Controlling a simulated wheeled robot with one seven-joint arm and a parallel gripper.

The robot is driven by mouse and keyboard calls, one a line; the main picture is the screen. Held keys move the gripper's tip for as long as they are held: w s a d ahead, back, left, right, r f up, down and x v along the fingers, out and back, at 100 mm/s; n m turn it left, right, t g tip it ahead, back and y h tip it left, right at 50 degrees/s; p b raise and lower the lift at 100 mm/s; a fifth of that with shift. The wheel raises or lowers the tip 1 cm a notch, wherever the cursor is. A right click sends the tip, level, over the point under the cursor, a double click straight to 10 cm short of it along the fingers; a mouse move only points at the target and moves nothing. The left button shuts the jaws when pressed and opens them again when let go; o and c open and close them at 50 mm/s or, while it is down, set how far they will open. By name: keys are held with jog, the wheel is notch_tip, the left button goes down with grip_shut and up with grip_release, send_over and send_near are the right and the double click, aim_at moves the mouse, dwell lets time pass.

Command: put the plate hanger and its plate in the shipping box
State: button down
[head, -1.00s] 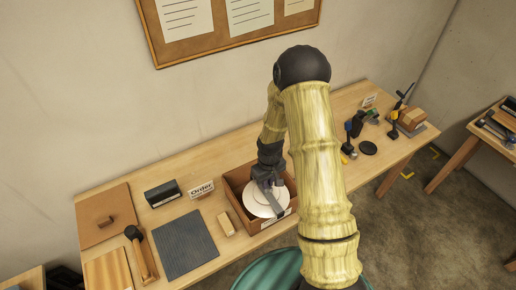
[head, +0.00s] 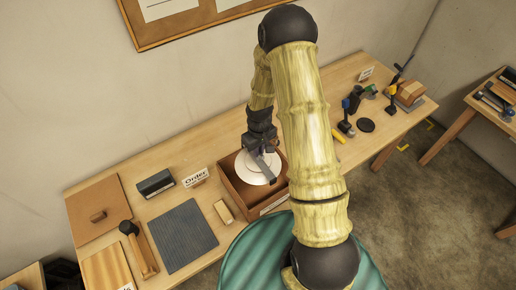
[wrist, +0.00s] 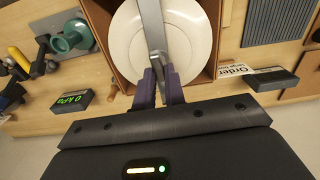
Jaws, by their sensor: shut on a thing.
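The plate hanger (head: 265,168) is a grey metal strip lying across its round white plate (head: 250,171). In the wrist view the strip (wrist: 152,25) runs up the middle of the plate (wrist: 127,40). My gripper (head: 262,150) is shut on the near end of the strip, between its two purple-grey fingers (wrist: 160,75). The shipping box (head: 236,195) is a brown open box with a white label on its front. The plate is over the box opening, and the box walls (wrist: 208,80) show beside it. I cannot tell whether the plate touches the floor of the box.
Left of the box are a small wooden block (head: 223,211), a grey mat (head: 182,238), a mallet (head: 140,250), a black box (head: 155,184) and an Order card (head: 196,178). Several tools stand on the right of the bench. A green round top (head: 240,270) is in front.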

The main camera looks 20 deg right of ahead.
jog(key=shift+w+f+b, duration=0.1)
jog(key=shift+f+b, duration=0.15)
jog(key=shift+b, duration=0.05)
notch_tip(320, 180, down, 16)
jog(key=b, duration=1.2)
jog(key=shift+r, duration=0.25)
dwell(0.3)
jog(key=shift+f+b, duration=1.25)
jog(key=shift+f, duration=0.25)
dwell(1.7)
jog(key=c, duration=1.4)
grip_release()
notch_tip(320, 180, up, 18)
jog(key=b, duration=0.3)
jog(key=shift+f, duration=0.25)
